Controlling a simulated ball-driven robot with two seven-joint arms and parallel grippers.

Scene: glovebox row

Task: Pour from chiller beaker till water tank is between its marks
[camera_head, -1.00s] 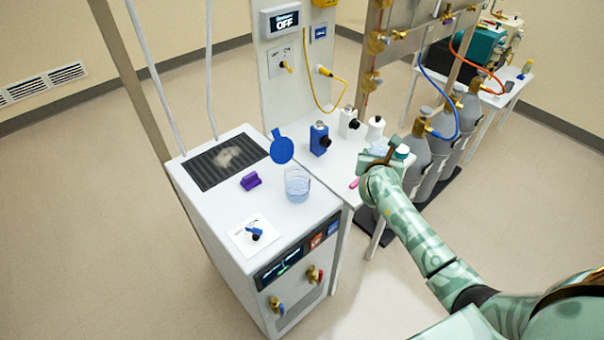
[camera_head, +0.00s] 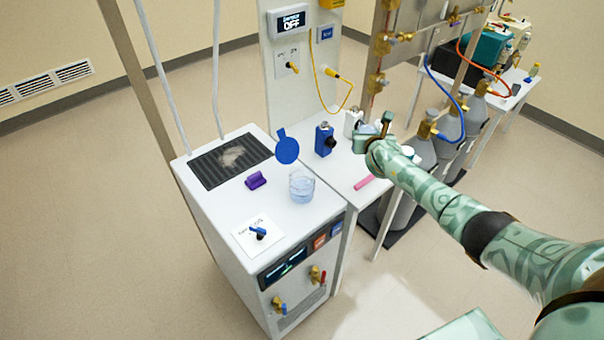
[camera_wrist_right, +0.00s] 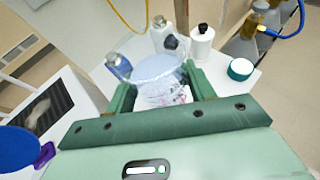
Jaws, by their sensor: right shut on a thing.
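My right gripper (camera_head: 374,137) is shut on a clear beaker (camera_wrist_right: 158,70), held over the side table in the head view. The beaker holds pale bluish liquid and shows pinkish markings in the wrist view. A clear round vessel with pale blue water (camera_head: 302,187) stands at the right side of the white chiller's top (camera_head: 215,215). A round blue lid (camera_head: 287,150) stands raised behind it. The vessel's marks are too small to read. I cannot tell for sure whether this vessel is the water tank. My left gripper is not in view.
A blue bottle (camera_head: 324,140), a white bottle (camera_wrist_right: 202,42) and a teal-lidded jar (camera_wrist_right: 240,69) stand on the side table. A pink stick (camera_head: 364,182) lies there. A purple block (camera_head: 255,180) and a blue knob (camera_head: 259,232) are on the chiller. Gas cylinders (camera_head: 449,125) stand behind my arm.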

